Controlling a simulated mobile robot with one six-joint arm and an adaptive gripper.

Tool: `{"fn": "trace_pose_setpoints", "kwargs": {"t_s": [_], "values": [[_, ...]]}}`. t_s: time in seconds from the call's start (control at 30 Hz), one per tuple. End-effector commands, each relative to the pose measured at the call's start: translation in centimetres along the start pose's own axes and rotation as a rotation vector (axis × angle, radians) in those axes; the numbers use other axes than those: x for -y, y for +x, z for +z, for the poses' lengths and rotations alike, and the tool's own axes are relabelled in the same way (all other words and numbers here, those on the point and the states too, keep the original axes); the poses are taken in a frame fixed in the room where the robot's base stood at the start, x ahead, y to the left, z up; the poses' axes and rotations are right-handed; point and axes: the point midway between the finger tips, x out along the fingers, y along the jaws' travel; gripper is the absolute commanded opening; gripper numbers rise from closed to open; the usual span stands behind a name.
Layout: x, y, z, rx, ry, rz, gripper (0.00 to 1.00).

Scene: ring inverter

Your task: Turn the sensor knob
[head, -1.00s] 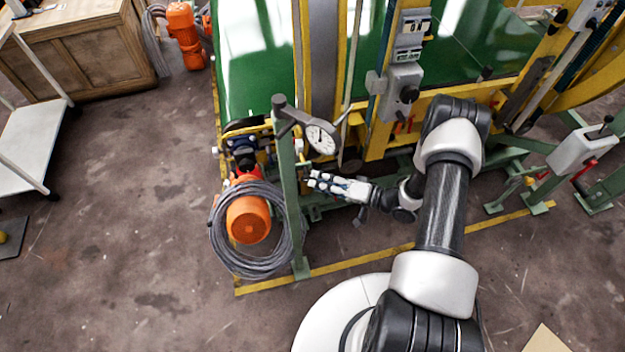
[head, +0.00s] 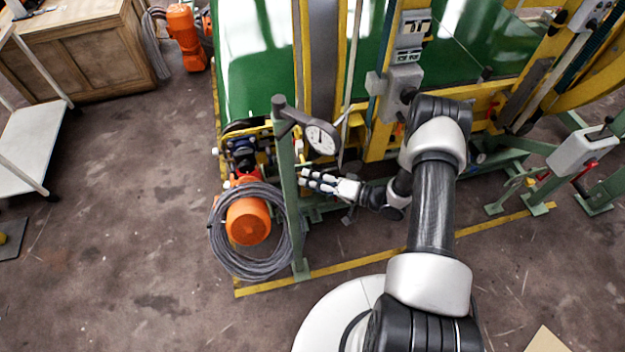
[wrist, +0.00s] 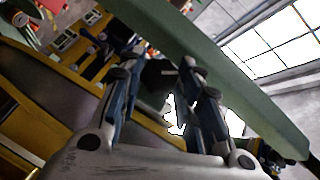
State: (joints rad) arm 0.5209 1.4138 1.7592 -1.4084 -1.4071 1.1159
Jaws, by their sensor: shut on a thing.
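The knob sits against the green post (wrist: 220,55), which runs diagonally across that view. In the head view the knob is too small and too covered by the fingers to make out.
An orange motor (head: 248,222) with a coil of grey cable (head: 222,250) stands left of the post. The yellow machine frame and green panel (head: 245,60) rise behind my gripper. Grey switch boxes (head: 404,80) hang above my arm.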

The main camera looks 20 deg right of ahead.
Motion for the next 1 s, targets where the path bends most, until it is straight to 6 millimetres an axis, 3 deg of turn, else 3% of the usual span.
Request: {"fn": "trace_pose_setpoints", "kwargs": {"t_s": [0.47, 1.0], "values": [[-0.6, 0.0, 0.1, -0.001, 0.044, -0.069, 0.08], [-1.2, 0.2, 0.3, 0.001, 0.269, -0.401, 0.08]]}}
